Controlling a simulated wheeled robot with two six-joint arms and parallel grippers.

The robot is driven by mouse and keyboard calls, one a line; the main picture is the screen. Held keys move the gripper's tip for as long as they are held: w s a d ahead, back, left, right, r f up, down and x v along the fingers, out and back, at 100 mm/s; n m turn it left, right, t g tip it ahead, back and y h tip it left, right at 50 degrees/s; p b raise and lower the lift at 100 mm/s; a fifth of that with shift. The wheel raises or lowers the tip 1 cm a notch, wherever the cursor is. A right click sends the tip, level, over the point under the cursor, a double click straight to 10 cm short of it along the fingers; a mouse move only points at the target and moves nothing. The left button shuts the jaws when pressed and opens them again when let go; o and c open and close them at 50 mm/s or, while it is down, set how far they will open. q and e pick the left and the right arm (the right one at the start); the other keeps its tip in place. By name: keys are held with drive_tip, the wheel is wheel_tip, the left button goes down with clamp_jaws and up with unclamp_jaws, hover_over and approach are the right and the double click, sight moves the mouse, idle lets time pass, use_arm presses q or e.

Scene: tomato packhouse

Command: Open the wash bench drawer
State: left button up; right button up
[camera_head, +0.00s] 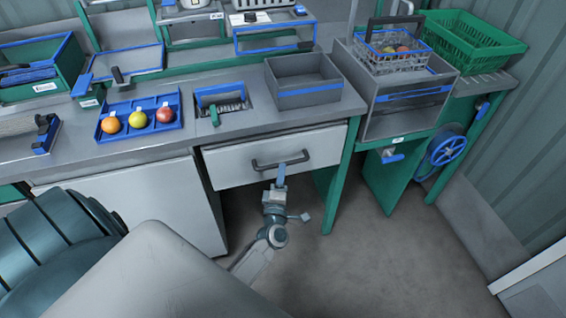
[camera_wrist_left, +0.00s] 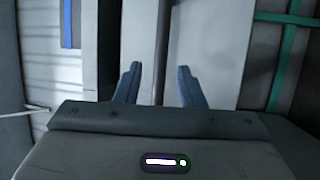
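The wash bench drawer (camera_head: 228,166) has a pale grey front under the worktop and looks shut. Its dark bar handle (camera_head: 262,165) runs across the middle of the front. My right gripper is in neither view.
A green leg (camera_head: 340,180) stands right of the drawer. The floor (camera_head: 400,260) in front is clear.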

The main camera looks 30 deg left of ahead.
use_arm(q)
drive_tip(key=shift+x, duration=2.1)
clamp_jaws()
